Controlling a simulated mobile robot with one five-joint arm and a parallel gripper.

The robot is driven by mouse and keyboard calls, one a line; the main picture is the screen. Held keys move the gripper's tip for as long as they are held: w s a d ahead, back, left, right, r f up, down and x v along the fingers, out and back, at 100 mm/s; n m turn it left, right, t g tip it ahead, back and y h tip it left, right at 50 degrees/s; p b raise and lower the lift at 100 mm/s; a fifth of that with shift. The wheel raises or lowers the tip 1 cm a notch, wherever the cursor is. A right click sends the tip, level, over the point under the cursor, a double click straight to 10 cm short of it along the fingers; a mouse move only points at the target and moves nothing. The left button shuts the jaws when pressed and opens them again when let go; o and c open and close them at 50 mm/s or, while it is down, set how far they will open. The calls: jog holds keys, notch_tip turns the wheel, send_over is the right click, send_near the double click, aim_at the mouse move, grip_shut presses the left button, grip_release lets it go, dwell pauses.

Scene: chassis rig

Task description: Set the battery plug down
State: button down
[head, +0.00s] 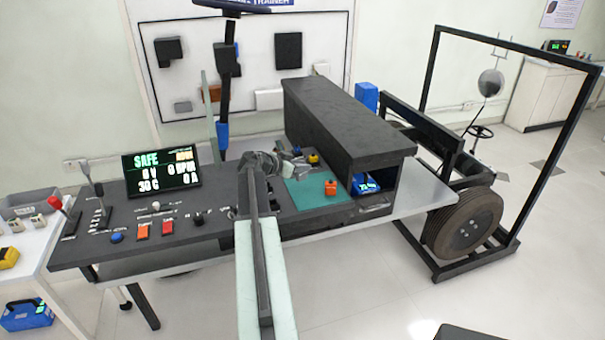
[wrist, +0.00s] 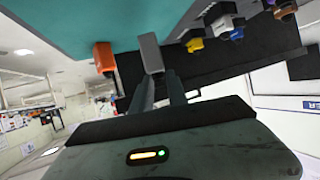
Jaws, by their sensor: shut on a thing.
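My gripper shows in the wrist view (wrist: 160,80), with its two dark fingers shut on a grey block, which I take to be the battery plug (wrist: 150,53). The block is at the fingertips, close to the teal mat (wrist: 85,20); I cannot tell whether it touches the mat. In the head view my gripper (head: 282,161) is at the mat's back left edge, and the held block is too small to make out there. An orange block (wrist: 104,58) stands on the mat (head: 305,198), apart from my gripper; it also shows in the head view (head: 331,188).
Yellow (wrist: 194,45), blue and other coloured connectors line the mat's edge. A dark overhanging housing (head: 350,120) stands behind and right, with a blue lit device (head: 366,184) under it. A screen reading SAFE (head: 161,172) and switches are left. The mat's front is clear.

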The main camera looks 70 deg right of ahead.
jog(key=f+b, duration=0.1)
jog(key=d+f+b, duration=0.1)
jog(key=f+b, duration=0.1)
jog(key=shift+d+f, duration=0.15)
jog(key=shift+f, duration=0.1)
jog(key=shift+f+b, duration=0.3)
jog(key=shift+b, duration=0.25)
jog(key=shift+r, duration=0.25)
jog(key=shift+f, duration=0.2)
jog(key=c, duration=1.3)
grip_release()
jog(key=shift+r, duration=0.1)
